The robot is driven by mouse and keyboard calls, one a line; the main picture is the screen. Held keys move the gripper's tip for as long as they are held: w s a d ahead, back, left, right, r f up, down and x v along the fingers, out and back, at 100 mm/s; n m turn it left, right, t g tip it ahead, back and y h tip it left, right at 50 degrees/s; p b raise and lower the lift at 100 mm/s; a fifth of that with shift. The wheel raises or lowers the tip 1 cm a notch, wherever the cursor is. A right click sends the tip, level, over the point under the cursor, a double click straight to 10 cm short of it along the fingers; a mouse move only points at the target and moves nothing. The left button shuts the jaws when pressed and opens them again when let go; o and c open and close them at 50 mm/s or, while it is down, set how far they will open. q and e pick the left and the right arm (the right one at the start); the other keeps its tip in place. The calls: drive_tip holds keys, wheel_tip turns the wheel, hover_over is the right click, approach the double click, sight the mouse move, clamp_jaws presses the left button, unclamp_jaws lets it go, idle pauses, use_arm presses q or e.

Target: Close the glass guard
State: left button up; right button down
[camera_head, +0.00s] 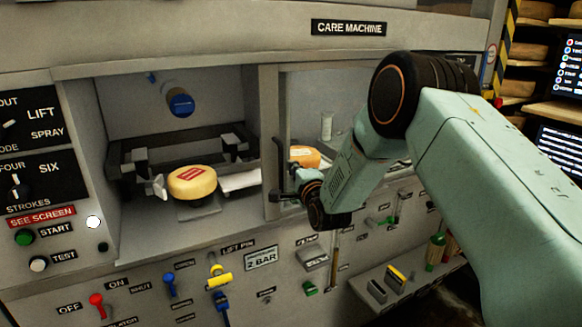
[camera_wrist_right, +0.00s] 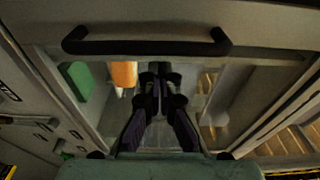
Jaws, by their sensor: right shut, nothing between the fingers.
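The glass guard (camera_head: 271,130) is a pale-framed pane on the right part of the machine's opening; the left part of the opening is uncovered. Its black bar handle (camera_head: 278,165) stands upright on the frame's left side. The handle also shows across the top of the right wrist view (camera_wrist_right: 145,46). My right gripper (camera_head: 284,196) is shut and empty, beside the handle's lower end. In the wrist view its fingertips (camera_wrist_right: 160,68) are just below the bar in the picture; I cannot tell whether they touch the frame. My left gripper is not in view.
A yellow cheese wheel (camera_head: 192,184) with a red mark sits inside the open bay, by dark clamps. An orange object (camera_head: 305,156) shows behind the glass. Switches and knobs, including a yellow one (camera_head: 219,276), line the panel below. A small shelf (camera_head: 408,283) juts out at lower right.

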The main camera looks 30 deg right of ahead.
drive_tip(key=shift+s+a, duration=0.15)
drive_tip(key=shift+a, duration=0.4)
drive_tip(key=shift+d, duration=0.15)
drive_tip(key=shift+f, duration=0.1)
